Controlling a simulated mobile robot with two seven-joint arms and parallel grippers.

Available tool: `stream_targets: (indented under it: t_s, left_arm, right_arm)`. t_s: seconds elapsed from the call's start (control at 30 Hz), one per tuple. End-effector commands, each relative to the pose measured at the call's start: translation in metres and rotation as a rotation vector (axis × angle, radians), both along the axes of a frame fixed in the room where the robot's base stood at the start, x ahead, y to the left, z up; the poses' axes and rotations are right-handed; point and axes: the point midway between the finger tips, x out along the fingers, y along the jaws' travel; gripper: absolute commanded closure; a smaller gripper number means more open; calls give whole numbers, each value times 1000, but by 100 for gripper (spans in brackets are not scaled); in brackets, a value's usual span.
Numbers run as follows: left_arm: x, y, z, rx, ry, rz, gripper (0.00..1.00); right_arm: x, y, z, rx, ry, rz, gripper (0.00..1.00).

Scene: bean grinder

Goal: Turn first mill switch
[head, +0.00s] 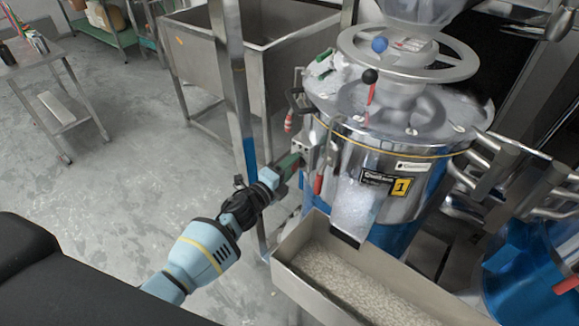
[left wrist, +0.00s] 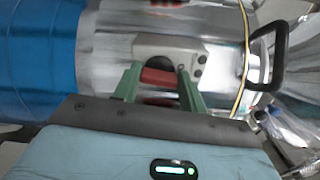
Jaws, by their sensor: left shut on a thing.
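The first mill (head: 345,145) is a shiny steel drum with a blue lower part, a yellow band and a label marked 1. My left gripper (head: 290,163) reaches in from the lower left to the grey switch box on the mill's left side. In the left wrist view, its green fingers (left wrist: 160,80) stand on either side of the red switch (left wrist: 158,77) and are shut on it. The grey switch box (left wrist: 172,47) with a dark round part lies behind the switch. In the head view the gripper hides the switch. My right gripper is not in view.
A steel trough (head: 288,250) full of pale grains stands under the mill's chute. A steel post (head: 232,80) rises just left of the mill. A steel sink (head: 190,35) stands behind. A second blue machine (head: 520,265) is at right. Open floor lies left.

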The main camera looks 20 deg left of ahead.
Motion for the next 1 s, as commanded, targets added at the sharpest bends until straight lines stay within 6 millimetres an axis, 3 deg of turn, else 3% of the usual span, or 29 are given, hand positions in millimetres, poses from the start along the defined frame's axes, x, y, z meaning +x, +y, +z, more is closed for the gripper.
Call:
stream_targets:
  t_s: [0.33,0.87,0.9,1.0]
  left_arm:
    - [0,0,-1,-123,46,-1,81]
    - [0,0,-2,-144,54,-1,81]
    - [0,0,-2,-144,54,-1,54]
    - [0,0,-1,-143,53,-1,41]
  right_arm:
    - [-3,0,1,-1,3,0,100]
    - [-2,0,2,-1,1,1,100]
    - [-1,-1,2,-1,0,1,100]
    - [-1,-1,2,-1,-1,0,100]
